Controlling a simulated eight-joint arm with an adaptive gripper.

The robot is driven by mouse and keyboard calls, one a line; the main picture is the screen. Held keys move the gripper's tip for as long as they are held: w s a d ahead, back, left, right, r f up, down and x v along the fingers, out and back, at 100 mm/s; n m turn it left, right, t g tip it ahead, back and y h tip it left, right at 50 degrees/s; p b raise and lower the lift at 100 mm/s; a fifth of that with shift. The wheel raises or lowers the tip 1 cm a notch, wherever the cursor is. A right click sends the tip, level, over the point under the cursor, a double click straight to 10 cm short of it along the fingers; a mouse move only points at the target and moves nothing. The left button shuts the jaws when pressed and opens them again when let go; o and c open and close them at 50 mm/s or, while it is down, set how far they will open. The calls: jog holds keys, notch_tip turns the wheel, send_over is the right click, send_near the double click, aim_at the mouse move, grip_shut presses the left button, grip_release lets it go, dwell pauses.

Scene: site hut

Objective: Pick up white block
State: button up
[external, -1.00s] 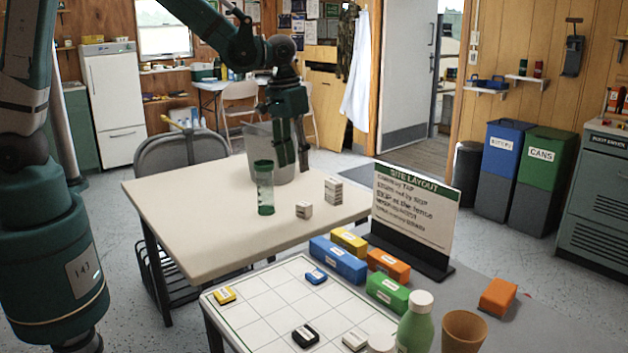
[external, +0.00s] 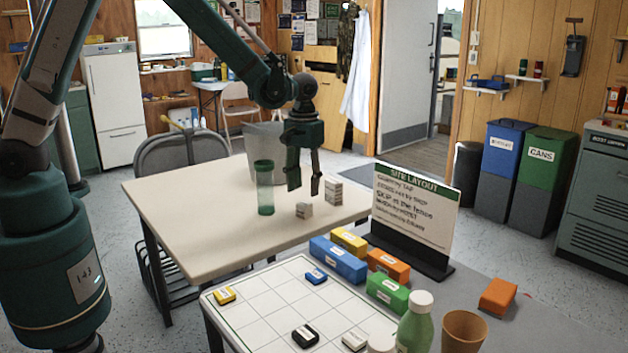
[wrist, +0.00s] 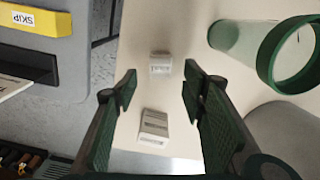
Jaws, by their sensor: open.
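A small white block (external: 304,210) stands on the cream table near its right end. It also shows in the wrist view (wrist: 160,64), beyond the fingertips. A taller white block (external: 333,191) with dark print stands a little behind and to the right. It shows nearer the bottom of the wrist view (wrist: 153,127). My gripper (external: 303,184) points down above the table, close to the small block in the external view. In the wrist view my gripper (wrist: 158,90) is open and empty, with both blocks in view between its fingers.
A green tumbler (external: 265,190) stands left of the small block, with a grey bucket (external: 263,150) behind. A sign (external: 412,212) and several coloured blocks are on the nearer grey table, beside a white grid board (external: 265,312). The cream table's left half is clear.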

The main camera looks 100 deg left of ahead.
aim_at(304, 204)
jog(key=shift+f+b, duration=0.3)
jog(key=shift+f, duration=1)
jog(key=shift+f+b, duration=0.75)
jog(key=shift+f, duration=1.85)
jog(key=c, duration=1)
